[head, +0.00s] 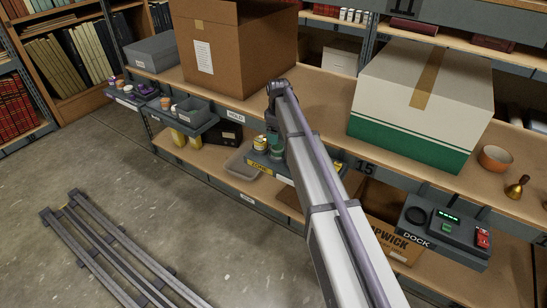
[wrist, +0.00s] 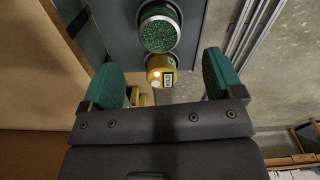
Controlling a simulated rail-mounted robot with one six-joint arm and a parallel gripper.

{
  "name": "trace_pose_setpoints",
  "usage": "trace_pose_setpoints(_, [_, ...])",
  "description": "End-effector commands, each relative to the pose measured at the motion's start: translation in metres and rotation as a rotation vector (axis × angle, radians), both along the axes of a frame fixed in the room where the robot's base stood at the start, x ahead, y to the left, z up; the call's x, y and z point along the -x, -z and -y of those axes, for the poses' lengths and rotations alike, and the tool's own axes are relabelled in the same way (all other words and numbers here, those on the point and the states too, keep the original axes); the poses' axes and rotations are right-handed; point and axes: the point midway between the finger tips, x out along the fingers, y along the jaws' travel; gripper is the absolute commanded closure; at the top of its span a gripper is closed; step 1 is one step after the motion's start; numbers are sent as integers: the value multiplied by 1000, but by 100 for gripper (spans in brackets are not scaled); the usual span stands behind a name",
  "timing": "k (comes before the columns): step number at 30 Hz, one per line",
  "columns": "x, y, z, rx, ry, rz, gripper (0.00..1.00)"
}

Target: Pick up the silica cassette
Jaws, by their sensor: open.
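A round canister with a green granular face (wrist: 160,33) and a pale metal rim shows at the top centre of the wrist view; it looks like the silica cassette. A yellow canister (wrist: 160,70) with a small printed label is just below it in the picture. My gripper (wrist: 163,77) is open, with one green-padded finger on each side. The yellow canister appears between the fingers, with gaps on both sides; the green-faced one is beyond the tips.
A brown carton (head: 240,50) and a white-and-green box (head: 420,100) stand on the shelf above. A clear bin (head: 240,163) is left of the yellow-labelled tray. A dock unit (head: 445,228) is at right. Floor rails (head: 110,250) lie at lower left.

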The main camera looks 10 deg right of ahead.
Motion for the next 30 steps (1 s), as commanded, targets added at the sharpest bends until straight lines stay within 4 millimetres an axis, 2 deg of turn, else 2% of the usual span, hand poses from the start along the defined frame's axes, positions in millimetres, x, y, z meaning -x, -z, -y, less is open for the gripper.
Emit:
trace_pose_setpoints(1, [0, 23, 0, 0, 0, 0, 14])
trace_pose_setpoints(3, [0, 31, 0, 0, 1, 0, 14])
trace_pose_setpoints(9, [0, 33, 0, 0, 2, 0, 14])
trace_pose_setpoints(17, [-2, 81, 0, 0, 2, 0, 14])
trace_pose_setpoints(25, [-2, 79, 0, 0, 2, 0, 15])
trace_pose_setpoints(30, [-2, 79, 0, 0, 2, 0, 31])
